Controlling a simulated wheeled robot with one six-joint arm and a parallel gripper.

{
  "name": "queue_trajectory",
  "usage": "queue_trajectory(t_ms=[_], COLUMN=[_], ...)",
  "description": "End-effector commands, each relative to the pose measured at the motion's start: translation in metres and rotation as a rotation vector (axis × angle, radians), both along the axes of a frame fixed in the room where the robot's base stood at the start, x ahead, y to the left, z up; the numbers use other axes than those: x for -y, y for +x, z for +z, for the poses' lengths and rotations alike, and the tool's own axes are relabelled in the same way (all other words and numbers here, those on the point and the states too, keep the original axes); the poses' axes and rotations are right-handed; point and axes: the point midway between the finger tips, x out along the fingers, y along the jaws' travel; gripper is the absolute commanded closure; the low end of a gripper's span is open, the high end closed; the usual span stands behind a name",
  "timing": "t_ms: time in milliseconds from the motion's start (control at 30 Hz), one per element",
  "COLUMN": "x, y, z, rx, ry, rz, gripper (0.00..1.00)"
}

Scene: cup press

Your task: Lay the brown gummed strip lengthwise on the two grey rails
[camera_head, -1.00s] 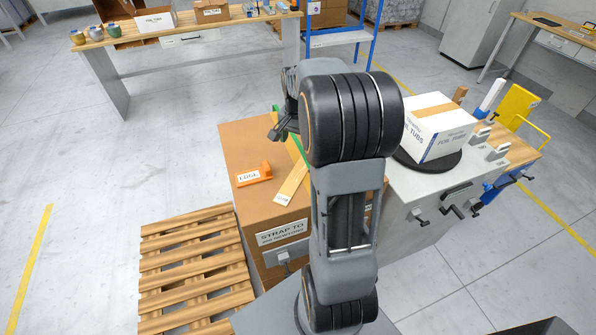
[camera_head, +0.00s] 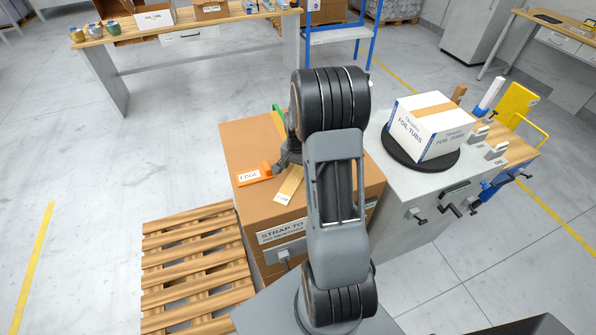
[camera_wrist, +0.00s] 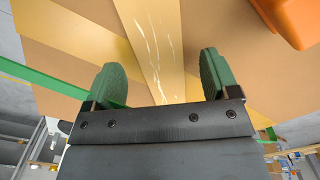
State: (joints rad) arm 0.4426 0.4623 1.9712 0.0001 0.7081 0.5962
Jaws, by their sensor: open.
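The brown gummed strip (camera_head: 289,186) lies on top of a brown carton (camera_head: 250,150), partly hidden by my arm. In the wrist view the strip (camera_wrist: 156,45) runs between the two green fingers, with pale shiny streaks on it. My gripper (camera_wrist: 160,80) is open and empty above the strip; I cannot tell how far above. In the head view my gripper (camera_head: 285,160) is over the carton, mostly hidden behind my arm. Two small pale grey blocks (camera_head: 480,135) stand on the bench at right; I cannot tell if they are the two grey rails.
An orange edge piece (camera_head: 252,175) lies on the carton left of the strip, close by in the wrist view (camera_wrist: 294,18). A green strap (camera_head: 278,116) crosses the carton. A foil tubs box (camera_head: 430,125) sits on a dark turntable (camera_head: 399,158). A pallet (camera_head: 195,265) lies on the floor.

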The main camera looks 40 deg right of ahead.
Motion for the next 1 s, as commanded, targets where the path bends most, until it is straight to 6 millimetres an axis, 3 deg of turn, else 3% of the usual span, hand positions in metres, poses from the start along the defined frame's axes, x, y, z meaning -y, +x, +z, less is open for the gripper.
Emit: queue_trajectory(t_ms=[367,1000], x=[-0.0001,-0.0001], y=[-0.0001,-0.0001], z=[-0.0115,-0.011], rx=[0.0,0.0], ry=[0.0,0.0], rz=[0.0,0.0], gripper=[0.19,0.76])
